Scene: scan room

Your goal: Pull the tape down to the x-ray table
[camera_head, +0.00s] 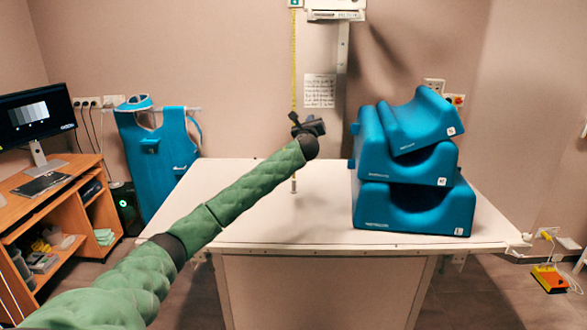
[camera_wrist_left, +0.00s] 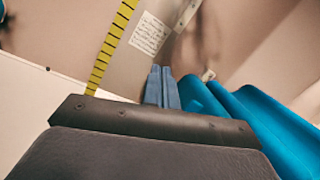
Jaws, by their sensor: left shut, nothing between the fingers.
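My left gripper (camera_head: 297,122) is above the table, close to the tape. In the left wrist view its fingers (camera_wrist_left: 162,86) are shut and empty, with the tape (camera_wrist_left: 108,48) to their left, outside them. My right gripper is not in view.
Stacked blue foam cushions (camera_head: 414,206) stand on the table's right side. A blue apron (camera_head: 160,160) hangs on the back wall. A desk (camera_head: 62,200) with a monitor (camera_head: 36,112) is at the left. The table's left part is clear.

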